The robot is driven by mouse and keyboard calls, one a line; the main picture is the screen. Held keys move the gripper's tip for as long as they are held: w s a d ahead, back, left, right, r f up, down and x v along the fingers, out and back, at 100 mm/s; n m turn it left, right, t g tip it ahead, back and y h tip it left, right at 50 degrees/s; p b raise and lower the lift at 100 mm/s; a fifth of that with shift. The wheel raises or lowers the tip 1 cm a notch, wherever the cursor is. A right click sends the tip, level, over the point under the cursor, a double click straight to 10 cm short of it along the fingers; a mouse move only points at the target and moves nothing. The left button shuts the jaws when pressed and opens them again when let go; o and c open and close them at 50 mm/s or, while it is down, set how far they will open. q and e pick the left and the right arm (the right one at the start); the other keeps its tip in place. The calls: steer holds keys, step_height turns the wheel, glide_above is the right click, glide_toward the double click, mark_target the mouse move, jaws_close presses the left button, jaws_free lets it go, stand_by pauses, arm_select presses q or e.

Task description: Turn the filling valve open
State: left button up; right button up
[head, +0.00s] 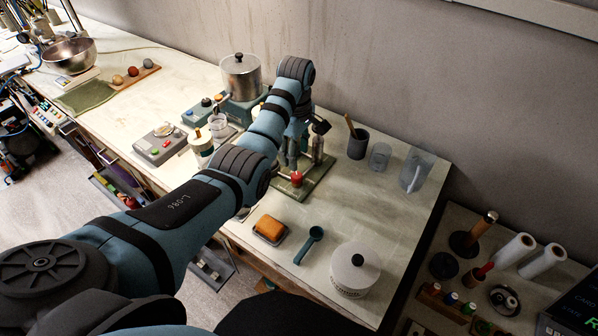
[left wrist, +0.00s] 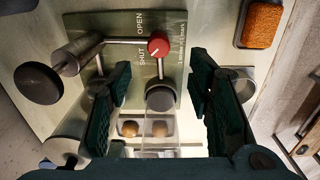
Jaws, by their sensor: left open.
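The filling valve appears as a round red knob (left wrist: 158,45) on a metal pipe, with a pale mark on its face. The green plate (left wrist: 180,30) behind it carries the words OPEN and SHUT. In the head view the red knob (head: 297,176) stands at the front of the green base plate (head: 318,184). My left gripper (left wrist: 162,82) is open, its dark green fingers apart on either side of a dark round cap (left wrist: 160,97). The knob lies beyond the fingertips, and I see no contact. In the head view the left gripper (head: 297,140) is above the plate, partly hidden by my arm.
A dark cup (head: 358,143) and a clear jug (head: 416,170) are to the right. A metal pot (head: 240,76) stands behind.

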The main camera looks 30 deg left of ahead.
mark_target(297, 174)
arm_select(q)
steer(key=f, duration=0.4)
steer(key=shift+s+a+f+b, duration=0.1)
steer(key=shift+s+f+b, duration=0.25)
steer(key=shift+f, duration=0.05)
steer(key=f, duration=0.1)
steer(key=w+f, duration=0.1)
steer(key=f, duration=0.1)
steer(key=shift+f+b, duration=0.2)
steer(key=shift+b, duration=0.15)
steer(key=shift+w+f, duration=0.2)
steer(key=shift+f, duration=0.15)
steer(key=shift+s+r, duration=0.2)
steer(key=shift+s, duration=0.05)
steer(key=shift+c, duration=0.3)
steer(key=shift+s, duration=0.1)
steer(key=c, duration=0.4)
jaws_close()
arm_select(e)
steer(key=shift+w+f, duration=0.1)
steer(key=shift+f, duration=0.5)
